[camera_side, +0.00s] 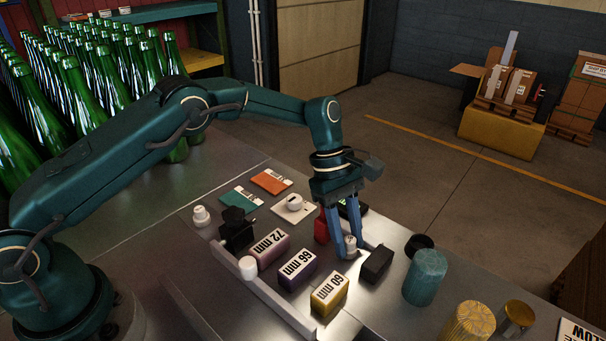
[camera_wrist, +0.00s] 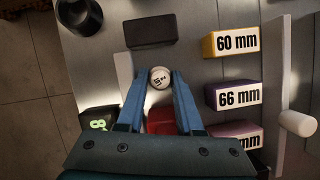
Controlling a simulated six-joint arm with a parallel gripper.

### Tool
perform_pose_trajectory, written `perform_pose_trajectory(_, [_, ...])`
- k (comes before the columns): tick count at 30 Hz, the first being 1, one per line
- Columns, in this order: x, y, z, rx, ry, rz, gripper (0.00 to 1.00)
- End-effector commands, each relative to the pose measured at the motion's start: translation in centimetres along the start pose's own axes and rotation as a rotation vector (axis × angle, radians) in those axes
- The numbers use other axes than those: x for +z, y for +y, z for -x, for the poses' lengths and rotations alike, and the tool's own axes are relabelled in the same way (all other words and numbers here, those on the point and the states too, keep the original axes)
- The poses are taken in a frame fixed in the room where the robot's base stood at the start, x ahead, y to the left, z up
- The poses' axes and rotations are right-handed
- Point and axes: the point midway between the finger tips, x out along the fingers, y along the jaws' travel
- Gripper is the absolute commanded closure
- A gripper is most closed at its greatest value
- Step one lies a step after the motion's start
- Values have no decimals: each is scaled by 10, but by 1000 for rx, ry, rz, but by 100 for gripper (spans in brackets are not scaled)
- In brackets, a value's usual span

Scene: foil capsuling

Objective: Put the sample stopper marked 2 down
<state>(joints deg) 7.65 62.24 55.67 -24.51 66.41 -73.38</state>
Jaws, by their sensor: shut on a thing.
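My gripper (camera_side: 347,254) points down with its two blue fingers shut on a small white stopper (camera_side: 349,244). In the wrist view the stopper (camera_wrist: 160,77) sits between the fingertips (camera_wrist: 160,80), its round top facing the camera with a small dark mark that I cannot read surely. It is low, close to the metal table; whether its base touches the table I cannot tell. Another white stopper (camera_side: 294,202) is on a pale card, and a white stopper-like piece (camera_side: 201,216) stands further left.
A black block (camera_side: 377,263) is just right of the fingers, a red block (camera_side: 321,228) just left. Blocks labelled 60 mm (camera_side: 329,294), 66 mm (camera_side: 298,270) and 72 mm (camera_side: 268,249) stand nearby. Teal (camera_side: 425,277) and yellow (camera_side: 468,324) foil stacks are at right.

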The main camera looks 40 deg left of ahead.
Motion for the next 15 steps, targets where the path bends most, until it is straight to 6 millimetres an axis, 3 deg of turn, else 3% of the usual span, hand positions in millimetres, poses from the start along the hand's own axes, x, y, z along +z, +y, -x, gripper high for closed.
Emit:
perform_pose_trajectory(2, [-1,0,-2,-1,0,1,100])
perform_pose_trajectory(3, [-1,0,-3,-1,0,1,61])
perform_pose_trajectory(4, [-1,0,-3,-1,0,1,52])
perform_pose_trajectory(15, [1,0,2,1,0,-1,52])
